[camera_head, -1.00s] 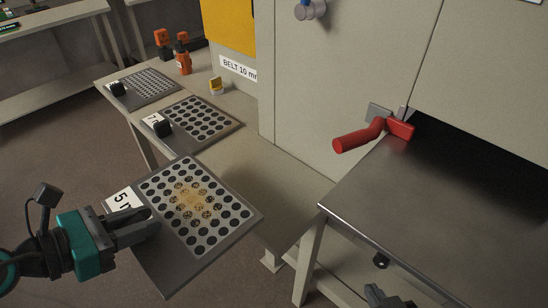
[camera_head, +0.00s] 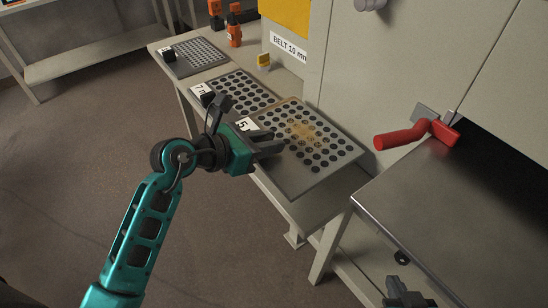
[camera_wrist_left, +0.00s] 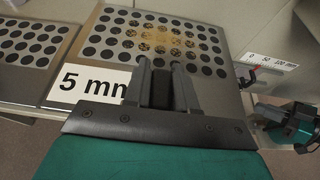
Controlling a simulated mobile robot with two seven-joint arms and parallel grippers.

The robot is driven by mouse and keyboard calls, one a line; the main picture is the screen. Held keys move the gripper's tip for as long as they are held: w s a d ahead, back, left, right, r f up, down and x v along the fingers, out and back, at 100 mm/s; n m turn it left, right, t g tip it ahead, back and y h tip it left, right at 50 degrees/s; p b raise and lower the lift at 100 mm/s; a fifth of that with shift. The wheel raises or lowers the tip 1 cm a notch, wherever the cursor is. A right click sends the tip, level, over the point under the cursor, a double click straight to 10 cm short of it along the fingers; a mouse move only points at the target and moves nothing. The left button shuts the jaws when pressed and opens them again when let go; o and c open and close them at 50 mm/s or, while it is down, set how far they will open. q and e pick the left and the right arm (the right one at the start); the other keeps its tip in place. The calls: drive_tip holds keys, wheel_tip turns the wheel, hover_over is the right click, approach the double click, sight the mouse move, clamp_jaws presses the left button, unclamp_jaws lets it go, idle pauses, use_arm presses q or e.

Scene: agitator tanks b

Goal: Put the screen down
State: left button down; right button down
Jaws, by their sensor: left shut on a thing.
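The 5 mm screen (camera_head: 301,132) is a grey perforated plate with a brown dusty patch in its middle and a white label. It is over the near end of the low bench, beside the 7 mm screen; I cannot tell whether it touches the bench. My left gripper (camera_head: 275,144) is shut on its handle at the labelled edge. The left wrist view shows the fingers (camera_wrist_left: 161,85) closed around the dark handle, with the screen (camera_wrist_left: 165,38) beyond. My right gripper (camera_head: 403,291) is partly visible at the bottom, away from the screen; its jaws are unclear.
The 7 mm screen (camera_head: 240,92) and a finer screen (camera_head: 195,55) lie further along the bench (camera_head: 318,203). A yellow item (camera_head: 263,61) and orange items (camera_head: 233,30) stand behind.

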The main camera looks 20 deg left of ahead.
use_arm(q)
drive_tip(key=shift+w+d+f+b, duration=0.15)
drive_tip(key=shift+w+d+f, duration=0.15)
drive_tip(key=shift+f, duration=0.15)
drive_tip(key=shift+w+d+f+b, duration=0.15)
drive_tip(key=shift+w+d+f, duration=0.1)
drive_tip(key=shift+f, duration=0.2)
wheel_tip(320, 180, down, 5)
drive_tip(key=shift+a+r+b, duration=0.1)
drive_tip(key=shift+r+b, duration=0.05)
drive_tip(key=shift+b, duration=0.45)
drive_tip(key=shift+w+f, duration=0.15)
drive_tip(key=shift+f, duration=0.05)
drive_tip(key=shift+f, duration=0.1)
